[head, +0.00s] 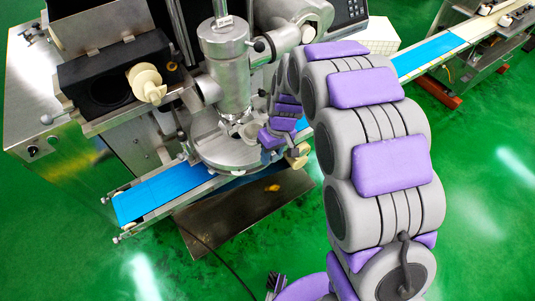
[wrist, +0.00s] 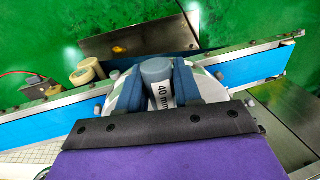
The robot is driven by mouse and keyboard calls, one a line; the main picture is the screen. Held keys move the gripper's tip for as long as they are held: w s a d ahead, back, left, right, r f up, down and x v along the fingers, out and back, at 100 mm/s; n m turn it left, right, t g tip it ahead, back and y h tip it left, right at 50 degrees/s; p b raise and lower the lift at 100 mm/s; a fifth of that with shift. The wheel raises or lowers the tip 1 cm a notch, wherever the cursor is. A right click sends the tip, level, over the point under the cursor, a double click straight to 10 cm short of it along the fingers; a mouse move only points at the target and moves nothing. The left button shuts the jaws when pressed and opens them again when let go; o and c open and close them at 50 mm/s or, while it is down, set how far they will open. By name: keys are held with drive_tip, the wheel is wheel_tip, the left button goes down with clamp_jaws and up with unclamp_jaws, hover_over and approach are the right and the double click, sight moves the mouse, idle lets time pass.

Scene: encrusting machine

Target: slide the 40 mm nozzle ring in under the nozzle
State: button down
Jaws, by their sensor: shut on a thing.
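In the wrist view the 40 mm nozzle ring (wrist: 161,96) shows as a grey rounded grip with a white "40 mm" label, above a pale round body with green marks. My gripper (wrist: 157,75) is shut on the grey grip, with one dark finger on each side. The gripper's front bar hides the near part of the ring. In the head view my gripper (head: 271,138) is at the right side of the machine's round metal plate (head: 222,150), below the upright metal cylinder (head: 224,75). The nozzle opening and the ring's seating cannot be made out there.
A blue conveyor belt (head: 150,196) runs under the round plate; it also shows in the wrist view (wrist: 235,68). A black hopper box (head: 105,78) with a cream part stands at left. A metal tray (head: 240,215) lies below the belt.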

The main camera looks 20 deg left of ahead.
drive_tip(key=shift+d, duration=0.1)
drive_tip(key=shift+w+a, duration=0.15)
drive_tip(key=shift+a, duration=0.45)
drive_tip(key=shift+w+a+p, duration=0.35)
drive_tip(key=shift+w+a, duration=0.2)
drive_tip(key=shift+w, duration=0.25)
drive_tip(key=shift+w+a, duration=0.35)
drive_tip(key=shift+a, duration=0.3)
